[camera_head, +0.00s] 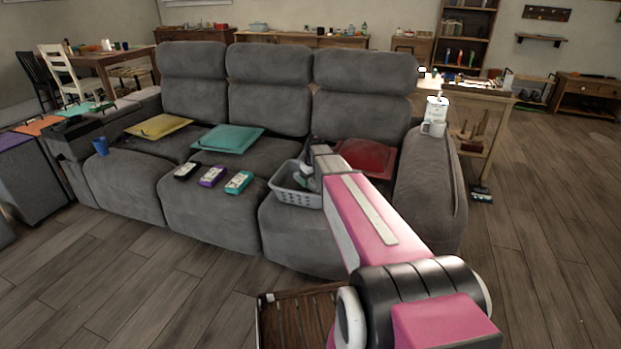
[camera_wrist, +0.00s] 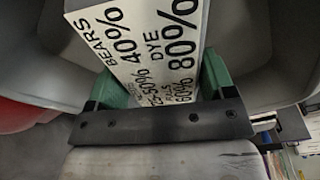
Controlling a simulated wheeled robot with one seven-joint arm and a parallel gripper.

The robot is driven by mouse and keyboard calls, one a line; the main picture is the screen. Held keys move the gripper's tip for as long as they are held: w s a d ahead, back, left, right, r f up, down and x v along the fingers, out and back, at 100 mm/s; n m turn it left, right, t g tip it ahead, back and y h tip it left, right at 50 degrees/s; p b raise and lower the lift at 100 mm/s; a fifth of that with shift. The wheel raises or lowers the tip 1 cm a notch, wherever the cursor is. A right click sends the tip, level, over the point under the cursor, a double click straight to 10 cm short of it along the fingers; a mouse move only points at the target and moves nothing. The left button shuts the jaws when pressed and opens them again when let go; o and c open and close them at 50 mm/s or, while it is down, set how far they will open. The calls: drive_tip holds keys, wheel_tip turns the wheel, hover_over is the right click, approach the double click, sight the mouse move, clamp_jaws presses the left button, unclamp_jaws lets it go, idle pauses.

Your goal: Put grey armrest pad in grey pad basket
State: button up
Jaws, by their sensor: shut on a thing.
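The grey basket (camera_head: 296,197) sits on the right seat of the grey sofa, near its front edge. My gripper (camera_wrist: 158,88) is shut on a pad with a white label printed in black, the armrest pad (camera_wrist: 140,45), between its green fingers. The label covers most of what shows, so the pad's body colour is hard to tell. In the head view my gripper is down at the basket's opening, and my arm hides the basket's right side. Grey surfaces surround the pad in the wrist view. I cannot tell whether the pad touches the basket's bottom.
Black (camera_head: 186,171), purple (camera_head: 213,176) and teal (camera_head: 238,182) labelled pads lie on the middle seat. A red cushion (camera_head: 366,158) lies behind the basket.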

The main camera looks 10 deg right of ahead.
drive_tip(key=o, duration=0.9)
